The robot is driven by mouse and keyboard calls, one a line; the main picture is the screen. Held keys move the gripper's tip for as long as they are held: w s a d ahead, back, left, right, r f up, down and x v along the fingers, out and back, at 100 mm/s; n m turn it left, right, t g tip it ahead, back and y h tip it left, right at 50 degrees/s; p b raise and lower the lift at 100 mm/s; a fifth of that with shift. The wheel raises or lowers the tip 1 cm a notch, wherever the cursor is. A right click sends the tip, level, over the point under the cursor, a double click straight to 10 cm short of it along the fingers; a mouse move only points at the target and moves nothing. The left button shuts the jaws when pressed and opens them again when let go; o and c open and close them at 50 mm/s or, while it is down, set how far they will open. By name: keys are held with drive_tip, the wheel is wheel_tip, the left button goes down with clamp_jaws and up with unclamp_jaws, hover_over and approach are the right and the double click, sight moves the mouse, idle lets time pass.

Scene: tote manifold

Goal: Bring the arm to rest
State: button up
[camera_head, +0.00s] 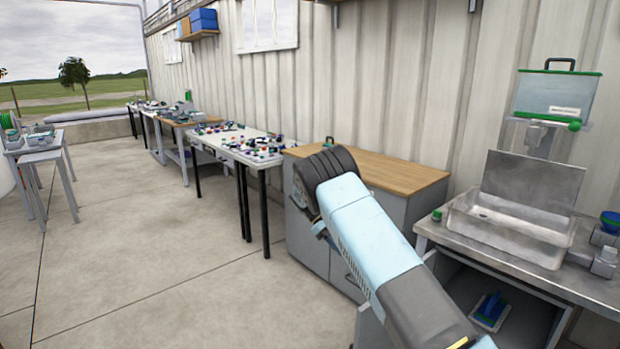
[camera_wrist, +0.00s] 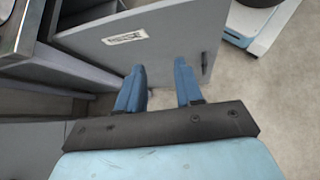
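My arm is light blue with dark joints and reaches out from the lower right of the head view, across the front of the grey cabinet. My gripper's fingers are hidden behind the arm in that view. In the wrist view my gripper (camera_wrist: 158,88) shows two blue fingers, apart from each other with nothing between them. Beyond the fingers is a grey panel (camera_wrist: 150,38) with a small white label and a dark handle or slot at its right. I cannot tell whether the fingertips touch the panel.
A wood-topped grey cabinet (camera_head: 408,172) stands beside a metal sink (camera_head: 510,226) on a steel counter. A table with many small parts (camera_head: 240,158) stands further back. The concrete floor (camera_head: 140,240) at left is clear.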

drive_tip(key=s+d+r+m+t+y, duration=0.1)
drive_tip(key=s+d+r+t+y, duration=0.1)
drive_tip(key=s+d+r, duration=0.5)
drive_tip(key=s+r+m+t+y, duration=0.15)
drive_tip(key=s+r, duration=0.35)
drive_tip(key=r, duration=0.7)
drive_tip(key=s+d+r+m+t+y, duration=0.2)
drive_tip(key=s+d+r+y, duration=0.15)
drive_tip(key=s+r, duration=0.4)
drive_tip(key=s+d+r+m+t, duration=0.1)
drive_tip(key=s+r+m+t, duration=0.1)
drive_tip(key=s, duration=1.1)
drive_tip(key=s+d+r+m+t+y, duration=0.1)
drive_tip(key=s+r+m+t, duration=0.1)
drive_tip(key=s, duration=1.1)
drive_tip(key=shift+s+d+r+t, duration=0.2)
drive_tip(key=shift+s+r+t, duration=0.25)
drive_tip(key=shift+t, duration=0.7)
drive_tip(key=shift+w, duration=0.1)
